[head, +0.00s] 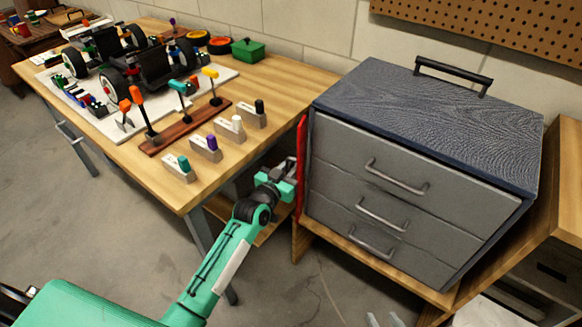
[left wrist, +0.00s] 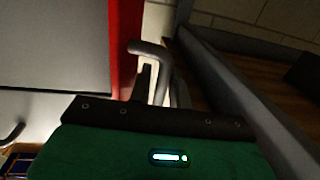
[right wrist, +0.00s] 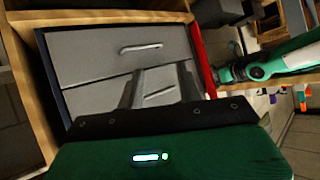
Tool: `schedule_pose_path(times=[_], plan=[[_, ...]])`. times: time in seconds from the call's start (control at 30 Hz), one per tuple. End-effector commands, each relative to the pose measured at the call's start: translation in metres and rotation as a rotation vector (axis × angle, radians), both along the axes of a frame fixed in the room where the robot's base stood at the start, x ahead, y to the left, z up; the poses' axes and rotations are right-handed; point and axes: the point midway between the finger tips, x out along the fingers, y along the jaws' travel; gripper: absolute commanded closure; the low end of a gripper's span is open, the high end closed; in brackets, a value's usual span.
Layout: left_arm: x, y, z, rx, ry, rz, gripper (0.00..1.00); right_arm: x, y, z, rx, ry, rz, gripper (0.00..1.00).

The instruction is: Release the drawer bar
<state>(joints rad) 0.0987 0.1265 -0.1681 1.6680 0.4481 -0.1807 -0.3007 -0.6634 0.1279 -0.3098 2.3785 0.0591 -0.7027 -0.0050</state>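The red drawer bar (head: 301,166) stands upright along the left front edge of the grey drawer chest (head: 330,165). It also shows in the left wrist view (left wrist: 126,50) and the right wrist view (right wrist: 203,65). A bent grey handle (left wrist: 150,50) sticks out beside the bar. My left gripper (left wrist: 162,85) has its fingers close on both sides of this handle and appears shut on it. In the head view the left fingertips are hard to make out by the bar. My right gripper (right wrist: 160,85) is open and empty in front of the drawers; its fingertips (head: 384,320) show at the bottom edge.
The chest stands on a wooden bench (head: 385,277) and has a dark lid with a black handle (head: 452,72). A work table (head: 290,85) to the left holds a model car (head: 140,65), tools and a green box (head: 248,50). The floor in front of the chest is open.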

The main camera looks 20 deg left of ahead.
Motion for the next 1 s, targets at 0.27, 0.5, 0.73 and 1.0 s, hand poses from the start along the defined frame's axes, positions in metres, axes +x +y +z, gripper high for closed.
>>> schedule_pose_path(times=[0.27, 0.5, 0.73, 1.0], plan=[[0.001, 0.0, 0.0, 0.0, 0.0, 0.0, 0.85, 0.0, 0.0, 0.0, 0.001, -0.001, 0.001, 0.64], [0.0, 0.0, 0.0, 0.0, 0.0, -0.001, 1.0, 0.0, 0.0, 0.0, 0.001, -0.001, 0.001, 0.64], [0.003, 0.0, 0.0, 0.004, -0.008, -0.048, 1.0, 0.001, 0.012, -0.002, 0.049, -0.073, 0.007, 0.64], [0.006, 0.0, 0.001, 0.003, -0.011, -0.132, 1.0, 0.013, 0.025, 0.016, 0.141, -0.265, -0.004, 0.64]])
